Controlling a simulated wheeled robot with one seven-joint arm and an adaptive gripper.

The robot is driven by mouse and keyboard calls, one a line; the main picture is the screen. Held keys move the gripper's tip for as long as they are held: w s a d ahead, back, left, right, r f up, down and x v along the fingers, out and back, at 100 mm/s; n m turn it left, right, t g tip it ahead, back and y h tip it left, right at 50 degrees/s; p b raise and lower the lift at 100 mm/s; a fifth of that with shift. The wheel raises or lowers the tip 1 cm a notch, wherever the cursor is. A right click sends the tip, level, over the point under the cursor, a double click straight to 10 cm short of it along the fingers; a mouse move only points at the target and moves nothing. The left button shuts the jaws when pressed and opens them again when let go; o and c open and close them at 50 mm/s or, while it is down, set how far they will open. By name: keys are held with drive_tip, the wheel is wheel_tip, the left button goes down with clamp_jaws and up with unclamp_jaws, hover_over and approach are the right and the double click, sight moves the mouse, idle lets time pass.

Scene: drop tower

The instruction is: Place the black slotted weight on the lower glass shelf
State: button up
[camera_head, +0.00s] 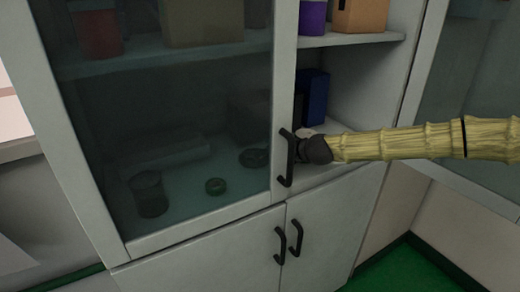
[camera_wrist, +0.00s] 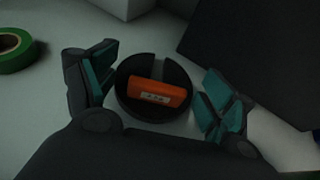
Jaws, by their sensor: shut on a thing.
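The black slotted weight (camera_wrist: 127,101) is a dark round disc with a slot and an orange labelled piece across its middle in the wrist view. In the head view, a dark disc that looks like the weight (camera_head: 254,157) shows dimly behind the glass door. The lower glass shelf (camera_head: 190,205) is the pale surface behind that door. I cannot tell whether the weight touches it. My gripper's fingers are hidden behind the door frame in the head view.
A green tape roll (camera_head: 215,186) and a dark jar (camera_head: 150,193) sit on the lower shelf. A blue box (camera_head: 313,95) stands behind my arm. The glass door's frame and black handle (camera_head: 287,157) are close to my wrist. An upper shelf (camera_head: 345,39) holds several containers.

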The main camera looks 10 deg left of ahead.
drive_tip(key=shift+r, duration=0.15)
drive_tip(key=o, duration=1.8)
drive_tip(key=shift+b+v, duration=0.7)
drive_tip(key=shift+v, duration=3)
drive_tip(key=shift+s, duration=0.1)
